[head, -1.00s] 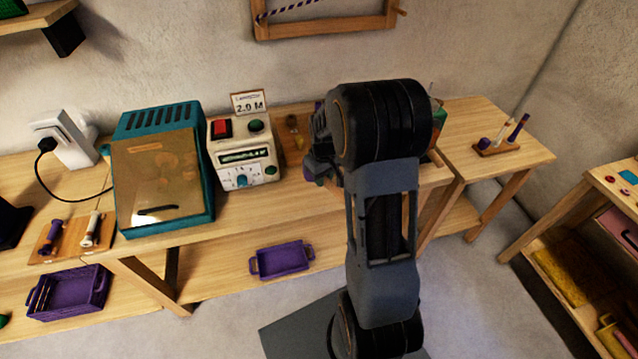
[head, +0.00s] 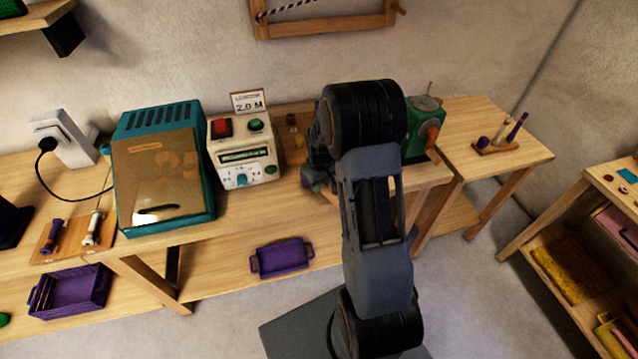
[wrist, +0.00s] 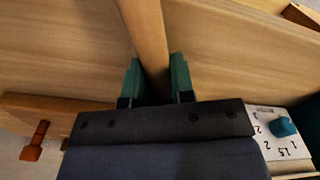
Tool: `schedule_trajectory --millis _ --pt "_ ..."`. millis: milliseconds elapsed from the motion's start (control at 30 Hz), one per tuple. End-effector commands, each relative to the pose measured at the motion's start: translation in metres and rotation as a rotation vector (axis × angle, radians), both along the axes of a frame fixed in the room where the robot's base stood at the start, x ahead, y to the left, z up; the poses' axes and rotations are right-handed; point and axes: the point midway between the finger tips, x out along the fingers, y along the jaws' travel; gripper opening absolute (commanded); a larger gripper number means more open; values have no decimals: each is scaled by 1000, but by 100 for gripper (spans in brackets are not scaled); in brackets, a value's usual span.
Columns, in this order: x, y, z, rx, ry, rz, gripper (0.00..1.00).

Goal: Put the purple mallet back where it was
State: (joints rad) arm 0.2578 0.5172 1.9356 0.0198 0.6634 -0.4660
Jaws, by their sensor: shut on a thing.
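My gripper (wrist: 157,85) is shut on a round, pale wooden handle (wrist: 145,30), with a teal fingertip on each side. The handle runs up out of the wrist view, so its head is out of frame. It looks like the purple mallet's handle, but no purple shows on it there. In the head view my gripper (head: 314,178) is mostly hidden behind my arm, over the workbench (head: 235,205), just right of the white control box (head: 243,155).
A teal machine with a tan front (head: 160,180) stands left of the box. A green device (head: 422,130) stands right of my arm. A small rack (head: 497,148) with purple and white pieces is on the right table. A purple tray (head: 282,258) sits on the lower shelf.

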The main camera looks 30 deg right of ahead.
Motion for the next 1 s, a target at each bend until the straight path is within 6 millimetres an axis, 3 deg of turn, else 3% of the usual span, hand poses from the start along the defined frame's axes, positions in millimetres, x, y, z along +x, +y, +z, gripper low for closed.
schedule_trajectory --millis 33,67,300,667,1000 --pt "0 0 -3 -1 -1 0 0" --pt "0 0 -3 0 0 0 24" --pt "0 0 -2 0 0 0 47" --pt "0 0 5 -1 -1 0 49" --pt "-1 -1 65 -2 -5 0 49"
